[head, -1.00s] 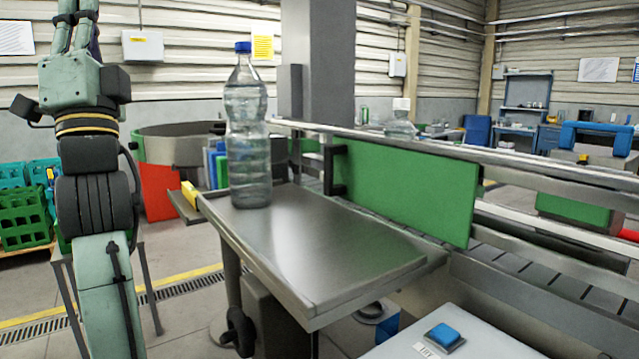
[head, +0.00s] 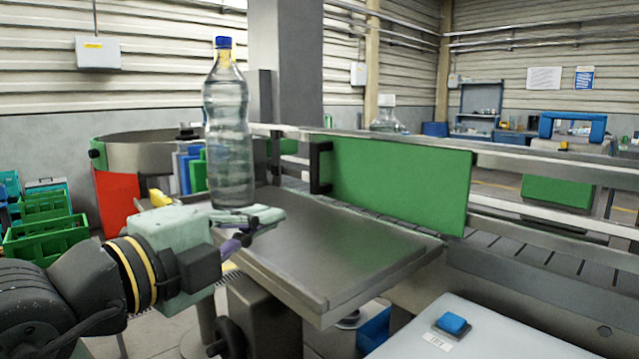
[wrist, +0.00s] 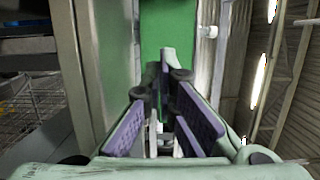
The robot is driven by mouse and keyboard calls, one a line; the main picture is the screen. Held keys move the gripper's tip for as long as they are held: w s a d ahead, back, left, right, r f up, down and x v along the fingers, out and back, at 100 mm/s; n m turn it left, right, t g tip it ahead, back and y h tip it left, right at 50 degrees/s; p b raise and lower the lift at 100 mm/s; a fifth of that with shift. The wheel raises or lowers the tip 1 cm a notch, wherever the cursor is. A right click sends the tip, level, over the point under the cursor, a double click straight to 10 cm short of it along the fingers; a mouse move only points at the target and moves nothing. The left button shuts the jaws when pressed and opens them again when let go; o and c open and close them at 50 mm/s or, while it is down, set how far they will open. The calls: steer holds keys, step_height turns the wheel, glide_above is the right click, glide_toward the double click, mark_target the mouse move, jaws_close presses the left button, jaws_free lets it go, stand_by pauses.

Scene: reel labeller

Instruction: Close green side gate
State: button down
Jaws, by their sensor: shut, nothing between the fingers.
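The green side gate (head: 400,182) is an upright flat panel beside the conveyor rail in the head view. A black handle (head: 320,168) is at its left end. I cannot tell how far its edge stands off the rail. My gripper (head: 280,213) is shut and empty over the left edge of the steel table, left of the handle and apart from it. In the wrist view, my gripper (wrist: 165,65) points toward a green surface, likely the gate (wrist: 165,28); the handle does not show clearly there.
A clear bottle with a blue cap (head: 228,125) stands on the steel table (head: 330,250), right behind my gripper. The rest of the tabletop is bare. A grey box with a blue button (head: 452,324) is at the front right. A grey column (head: 285,60) rises behind.

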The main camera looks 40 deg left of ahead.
steer(key=p, duration=0.5)
glide_toward(339, 177)
steer(key=w+d, duration=0.1)
steer(key=d, duration=0.1)
steer(key=w+d, duration=0.1)
steer(key=w, duration=0.1)
steer(key=shift+w+d+r, duration=0.15)
steer(key=shift+w+d, duration=0.1)
steer(key=shift+d, duration=0.15)
steer(key=a+p, duration=0.1)
steer(key=a, duration=0.2)
steer(key=shift+w+a+p, duration=0.2)
steer(key=shift+p, duration=0.1)
steer(key=shift+a, duration=0.4)
steer(key=shift+a, duration=0.1)
